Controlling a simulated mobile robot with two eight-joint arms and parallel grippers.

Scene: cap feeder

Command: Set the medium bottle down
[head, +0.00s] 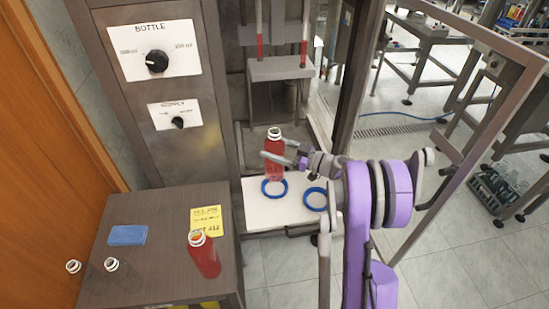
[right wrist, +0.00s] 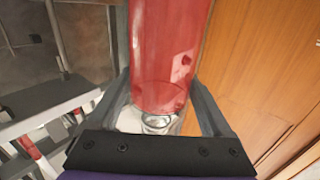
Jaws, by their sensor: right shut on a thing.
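The medium bottle (head: 275,167), filled red with a clear open neck, is upright between the fingers of my right gripper (head: 276,153). My right gripper is shut on it. The bottle is over the white platform (head: 256,212), at the back of the left blue ring (head: 263,189). I cannot tell whether its base touches the platform. The right wrist view shows the red body (right wrist: 165,55) between both fingers, with the clear neck (right wrist: 157,122) nearest the camera. My left gripper is not in view.
A second blue ring (head: 307,203) lies right of the first, partly behind my arm. The feeder's grey bracket (head: 280,69) hangs above and behind.

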